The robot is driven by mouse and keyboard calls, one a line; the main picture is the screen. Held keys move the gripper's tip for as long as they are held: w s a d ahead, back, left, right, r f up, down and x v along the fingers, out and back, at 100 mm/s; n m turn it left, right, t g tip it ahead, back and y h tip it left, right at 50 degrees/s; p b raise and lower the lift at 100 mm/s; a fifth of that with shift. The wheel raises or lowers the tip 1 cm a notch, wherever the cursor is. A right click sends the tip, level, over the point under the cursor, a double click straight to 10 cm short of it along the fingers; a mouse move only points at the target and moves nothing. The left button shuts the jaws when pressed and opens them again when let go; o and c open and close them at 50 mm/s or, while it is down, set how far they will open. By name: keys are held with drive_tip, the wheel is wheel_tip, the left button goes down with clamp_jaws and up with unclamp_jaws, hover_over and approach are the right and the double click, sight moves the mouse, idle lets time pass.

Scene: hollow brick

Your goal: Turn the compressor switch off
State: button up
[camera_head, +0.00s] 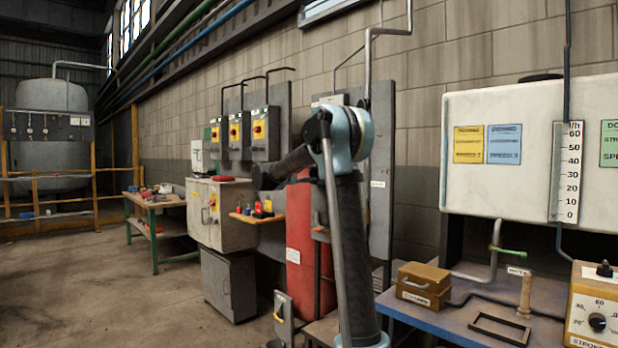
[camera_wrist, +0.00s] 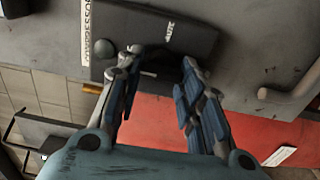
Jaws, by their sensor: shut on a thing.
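In the wrist view, a dark rectangular switch panel (camera_wrist: 150,25) with a small white label and a round knob (camera_wrist: 103,48) sits on a grey surface. A white strip (camera_wrist: 87,35) beside it reads partly "COMPRESSOR". My gripper (camera_wrist: 162,60) has its two blue-padded fingers at the panel's lower part, with a visible gap between the tips. It is shut on part of the compressor switch, though the exact contact is hard to make out. In the head view my arm reaches left toward the wall boxes; my fingers and the switch cannot be made out there.
In the head view, yellow switch boxes (camera_head: 265,131) hang on the wall, a grey cabinet (camera_head: 221,212) stands left, and a workbench (camera_head: 470,310) stands right. The left floor is clear.

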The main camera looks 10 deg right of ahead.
drive_tip(key=shift+f, duration=0.15)
drive_tip(key=o, duration=1.1)
drive_tip(key=shift+c, duration=0.2)
drive_tip(key=shift+a, duration=0.1)
drive_tip(key=v, duration=1.1)
drive_tip(key=shift+s+a, duration=0.2)
drive_tip(key=shift+a, duration=0.15)
drive_tip(key=shift+d, duration=0.1)
